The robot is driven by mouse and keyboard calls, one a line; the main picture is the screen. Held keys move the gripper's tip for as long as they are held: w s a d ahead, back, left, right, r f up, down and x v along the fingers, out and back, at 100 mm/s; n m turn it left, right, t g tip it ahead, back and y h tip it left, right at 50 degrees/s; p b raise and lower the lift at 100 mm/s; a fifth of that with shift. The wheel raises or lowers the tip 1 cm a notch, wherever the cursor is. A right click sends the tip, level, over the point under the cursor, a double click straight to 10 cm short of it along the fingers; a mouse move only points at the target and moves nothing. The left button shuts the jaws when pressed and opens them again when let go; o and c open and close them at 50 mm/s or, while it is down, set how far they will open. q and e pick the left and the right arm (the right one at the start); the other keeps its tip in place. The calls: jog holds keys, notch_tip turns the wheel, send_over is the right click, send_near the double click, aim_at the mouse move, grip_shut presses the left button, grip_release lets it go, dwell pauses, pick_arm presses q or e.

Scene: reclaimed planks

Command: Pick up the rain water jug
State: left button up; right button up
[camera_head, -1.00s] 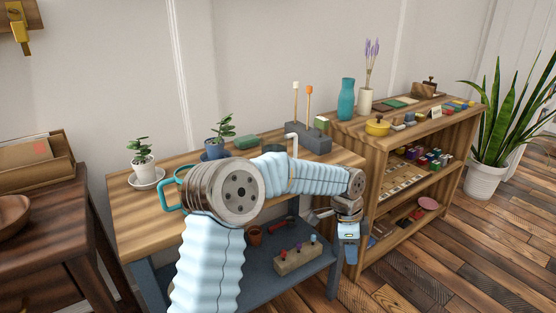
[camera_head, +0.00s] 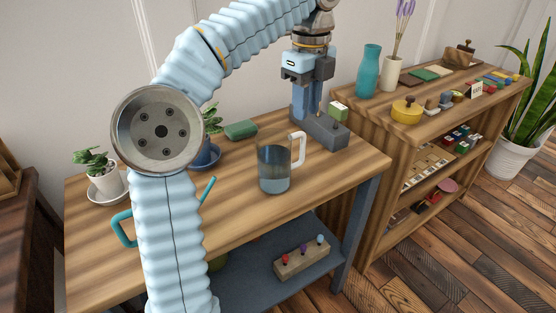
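The rain water jug (camera_head: 275,170) is a clear vessel partly filled with bluish water. It stands upright on the wooden table top (camera_head: 235,210), with its white handle on the right. My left gripper (camera_head: 307,115) points down behind and above the jug, in front of the grey block in the picture. Its two blue-grey fingers look apart with nothing seen between them, and they do not touch the jug. My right gripper is not in view.
A potted plant (camera_head: 93,165) is at left. A teal handle (camera_head: 122,229) shows beside my arm. A shelf (camera_head: 412,135) with a yellow pot (camera_head: 406,112) stands right.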

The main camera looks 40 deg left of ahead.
aim_at(303, 145)
pick_arm(q)
notch_tip(303, 145, down, 4)
jog(key=shift+b, duration=0.35)
notch_tip(303, 145, down, 6)
jog(key=shift+s+f+b, duration=0.1)
jog(key=shift+s+b, duration=0.05)
jog(key=shift+b, duration=0.6)
grip_shut()
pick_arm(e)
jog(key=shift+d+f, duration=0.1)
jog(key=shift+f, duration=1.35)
